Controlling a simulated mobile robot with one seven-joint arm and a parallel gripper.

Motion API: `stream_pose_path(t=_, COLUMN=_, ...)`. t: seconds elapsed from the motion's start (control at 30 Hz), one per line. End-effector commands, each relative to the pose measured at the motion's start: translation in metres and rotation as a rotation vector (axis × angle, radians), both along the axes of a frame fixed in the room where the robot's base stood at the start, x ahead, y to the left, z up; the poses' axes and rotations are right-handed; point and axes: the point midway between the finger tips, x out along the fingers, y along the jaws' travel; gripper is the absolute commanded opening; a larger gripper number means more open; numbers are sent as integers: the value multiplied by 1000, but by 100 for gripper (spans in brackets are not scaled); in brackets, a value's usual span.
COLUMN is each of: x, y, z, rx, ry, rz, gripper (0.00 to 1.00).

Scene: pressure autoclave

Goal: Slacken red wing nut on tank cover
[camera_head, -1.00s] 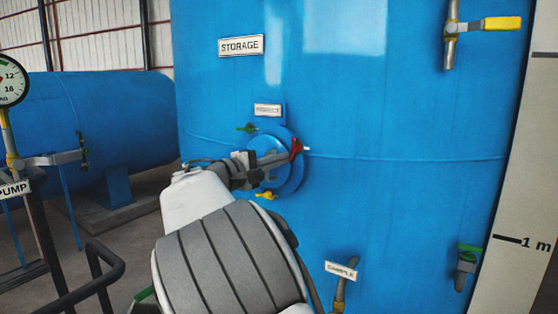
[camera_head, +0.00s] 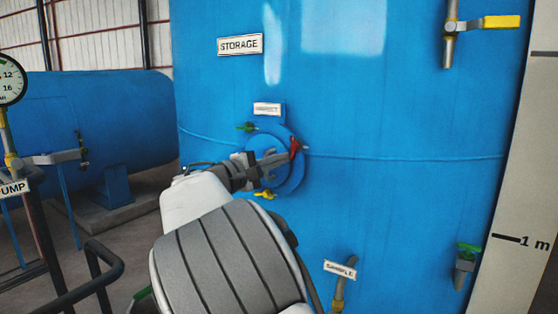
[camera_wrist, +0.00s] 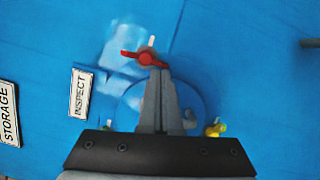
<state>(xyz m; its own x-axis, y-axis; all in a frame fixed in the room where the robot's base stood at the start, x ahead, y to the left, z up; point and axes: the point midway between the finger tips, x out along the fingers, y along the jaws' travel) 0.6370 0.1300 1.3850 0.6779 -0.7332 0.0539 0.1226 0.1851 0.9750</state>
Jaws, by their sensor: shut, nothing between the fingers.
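The red wing nut (camera_head: 295,147) sits on a pale stud at the right edge of the round blue tank cover (camera_head: 292,182). In the wrist view the red wing nut (camera_wrist: 146,57) lies just beyond the fingertips, its wings spread roughly sideways. My gripper (camera_head: 286,157) reaches across the cover from the left, with its tips at or very near the nut. In the wrist view my gripper (camera_wrist: 160,73) has its fingers together with nothing between them. I cannot tell whether the tips touch the nut. My fingers hide part of the cover.
A green wing nut (camera_head: 246,127) and a yellow one (camera_head: 265,195) sit on the cover's edge; the yellow one also shows in the wrist view (camera_wrist: 216,130). An INSPECT plate (camera_head: 267,109) is above. A SAMPLE tap (camera_head: 340,285) juts out below. Tank wall right of the cover is clear.

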Motion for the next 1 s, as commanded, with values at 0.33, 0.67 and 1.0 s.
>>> stream_pose_path(t=0.33, x=-1, y=-1, z=-1, rx=-33, ry=23, rz=-1, gripper=0)
stream_pose_path(t=0.67, x=-1, y=-2, z=-1, rx=-66, ry=44, rz=-1, gripper=0)
stream_pose_path(t=1.0, x=-2, y=-3, z=-2, rx=-99, ry=65, rz=0, gripper=0)
